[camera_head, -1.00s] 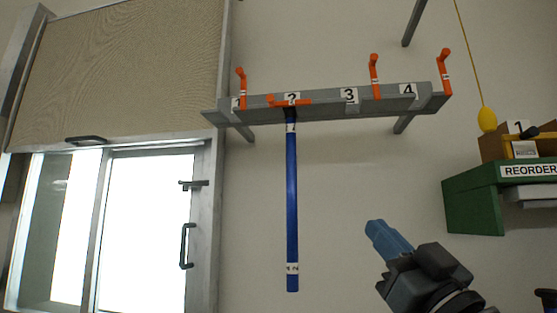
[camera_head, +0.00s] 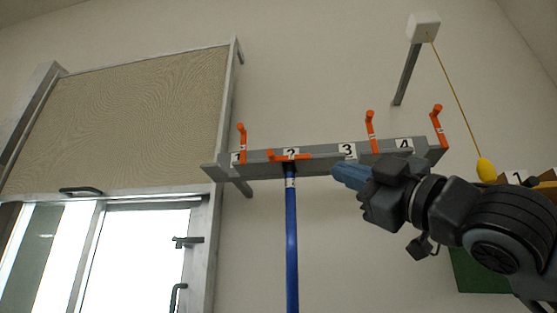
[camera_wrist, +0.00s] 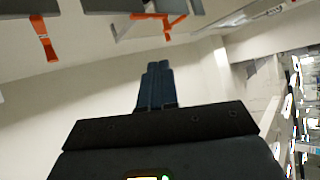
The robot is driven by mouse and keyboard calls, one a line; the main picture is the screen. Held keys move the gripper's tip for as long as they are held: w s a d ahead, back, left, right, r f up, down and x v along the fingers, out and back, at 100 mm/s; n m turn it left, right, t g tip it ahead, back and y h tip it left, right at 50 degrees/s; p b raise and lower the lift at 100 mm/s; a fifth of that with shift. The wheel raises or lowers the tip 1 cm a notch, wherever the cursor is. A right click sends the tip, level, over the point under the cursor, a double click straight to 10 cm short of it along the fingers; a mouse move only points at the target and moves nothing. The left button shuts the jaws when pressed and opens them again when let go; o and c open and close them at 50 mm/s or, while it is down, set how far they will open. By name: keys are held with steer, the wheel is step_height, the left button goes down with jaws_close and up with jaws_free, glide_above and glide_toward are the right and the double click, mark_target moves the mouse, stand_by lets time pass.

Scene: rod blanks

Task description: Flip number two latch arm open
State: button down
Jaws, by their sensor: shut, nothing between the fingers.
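A grey rail (camera_head: 325,162) on the wall carries number labels 1 to 4 and orange latch arms. The number two latch arm (camera_head: 289,157) lies flat across the rail front, over the top of a blue rod (camera_head: 292,240) that hangs below. The arms at 1 (camera_head: 242,143), between 3 and 4 (camera_head: 371,132), and right of 4 (camera_head: 438,125) stand up. My gripper (camera_head: 338,172) is shut and empty, just below label 3, right of the number two arm, with a gap between them. In the wrist view, its blue fingers (camera_wrist: 157,85) are together below orange arms.
A window with a blind (camera_head: 140,120) and dark handles is at left. Bare wall lies below the rail.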

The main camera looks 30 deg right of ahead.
mark_target(273, 153)
steer(key=shift+w+a+r+n+g+h, duration=0.25)
steer(key=shift+a+r+n, duration=0.2)
steer(key=shift+n, duration=0.15)
steer(key=shift+w+a+r+n+g+h, duration=0.2)
steer(key=shift+a+r+n+g+h, duration=0.15)
steer(key=shift+n, duration=0.25)
steer(key=shift+a, duration=0.1)
steer(key=shift+w, duration=0.1)
steer(key=p+x, duration=0.2)
steer(key=x, duration=0.4)
steer(key=p+x, duration=0.2)
steer(key=x, duration=0.5)
steer(key=shift+r, duration=0.25)
steer(key=shift+w+a+r+p, duration=0.1)
steer(key=shift+w+p, duration=0.2)
steer(key=shift+p, duration=0.05)
steer(key=shift+m+t+b, duration=0.3)
steer(key=shift+b, duration=0.1)
steer(key=shift+a, duration=0.1)
steer(key=shift+m+t+b, duration=0.4)
steer(key=shift+m, duration=0.1)
